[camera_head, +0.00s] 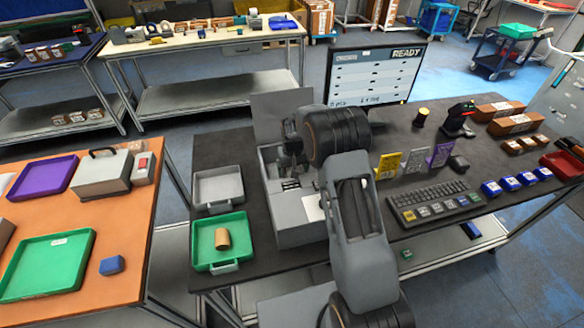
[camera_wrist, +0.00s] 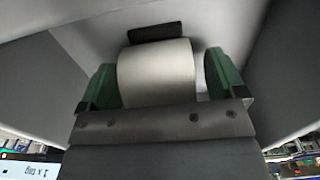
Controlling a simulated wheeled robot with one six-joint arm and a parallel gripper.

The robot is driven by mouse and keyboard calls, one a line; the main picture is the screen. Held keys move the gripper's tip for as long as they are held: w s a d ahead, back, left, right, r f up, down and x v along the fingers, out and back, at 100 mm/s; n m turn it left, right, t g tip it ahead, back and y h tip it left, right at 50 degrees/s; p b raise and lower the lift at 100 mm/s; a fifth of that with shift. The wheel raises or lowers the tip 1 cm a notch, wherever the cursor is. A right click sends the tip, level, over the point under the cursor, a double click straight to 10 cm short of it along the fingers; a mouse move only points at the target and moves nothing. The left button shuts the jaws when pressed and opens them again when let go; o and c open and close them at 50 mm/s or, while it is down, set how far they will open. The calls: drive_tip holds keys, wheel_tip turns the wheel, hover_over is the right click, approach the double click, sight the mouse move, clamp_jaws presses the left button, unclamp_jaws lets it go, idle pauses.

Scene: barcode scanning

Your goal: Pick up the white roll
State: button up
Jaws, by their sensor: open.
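The white roll (camera_wrist: 155,72) shows in the wrist view inside a grey housing, in front of a short dark bar (camera_wrist: 155,31). The two green fingers of my gripper (camera_wrist: 160,78) are open and stand on either side of the roll. A narrow gap shows at the right finger; the left finger looks very near the roll, and contact cannot be told. In the head view, my gripper (camera_head: 287,152) is over the open grey box-shaped machine (camera_head: 306,238), whose lid (camera_head: 281,114) stands up. The roll is hidden there.
Left of the machine are an empty grey tray (camera_head: 218,187) and a green tray (camera_head: 203,258) holding a tan roll (camera_head: 222,238). A monitor (camera_head: 372,76) reading READY stands behind my arm. A keyboard (camera_head: 435,197), cards, a scanner (camera_head: 458,120) and boxes occupy the right side.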

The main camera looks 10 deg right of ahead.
drive_tip(key=shift+f, duration=0.1)
drive_tip(key=c, duration=1)
drive_tip(key=shift+c, duration=0.3)
